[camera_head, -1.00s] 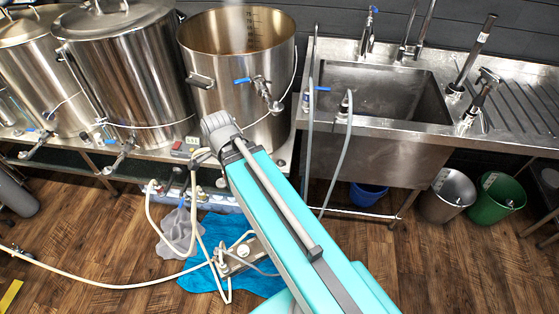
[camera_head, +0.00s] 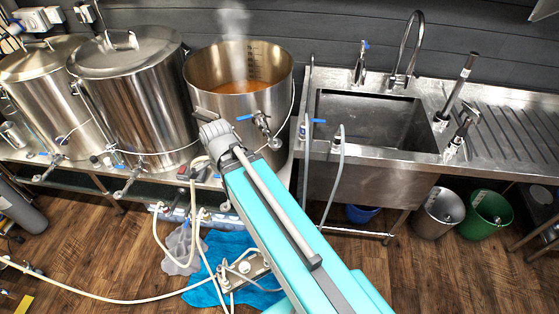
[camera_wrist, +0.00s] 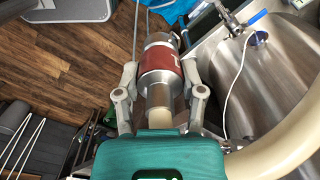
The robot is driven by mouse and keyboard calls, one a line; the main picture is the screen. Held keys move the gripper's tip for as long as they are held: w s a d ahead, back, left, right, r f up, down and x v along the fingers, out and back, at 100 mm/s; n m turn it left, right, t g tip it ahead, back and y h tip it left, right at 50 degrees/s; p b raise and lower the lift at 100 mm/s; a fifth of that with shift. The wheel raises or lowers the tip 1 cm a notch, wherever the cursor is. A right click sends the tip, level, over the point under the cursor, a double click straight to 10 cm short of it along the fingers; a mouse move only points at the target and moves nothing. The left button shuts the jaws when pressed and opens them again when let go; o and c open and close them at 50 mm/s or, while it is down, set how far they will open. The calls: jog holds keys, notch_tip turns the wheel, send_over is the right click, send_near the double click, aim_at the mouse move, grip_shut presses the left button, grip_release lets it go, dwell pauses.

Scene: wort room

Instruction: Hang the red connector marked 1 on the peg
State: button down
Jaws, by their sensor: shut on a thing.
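In the wrist view, my gripper (camera_wrist: 160,86) is shut on the red connector (camera_wrist: 158,58), a metal coupling with a dark red band. One finger lies on each side of it. A pale mark shows at the band's right edge, but I cannot read it as a 1. A pale hose (camera_wrist: 272,154) curves at the lower right, and a pale end shows below the connector's metal neck. In the head view my gripper and the connector are hidden or cannot be made out. I cannot pick out the peg in either view.
A steaming open kettle (camera_head: 205,92) with a blue-handled valve stands behind my arm. Lidded kettles (camera_head: 140,105) stand to its left. A steel sink (camera_head: 350,120) is at right, with buckets (camera_head: 487,213) below. Hoses and a blue cloth (camera_head: 203,293) lie on the wooden floor.

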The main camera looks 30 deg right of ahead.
notch_tip(320, 180, up, 10)
jog(key=p, duration=0.9)
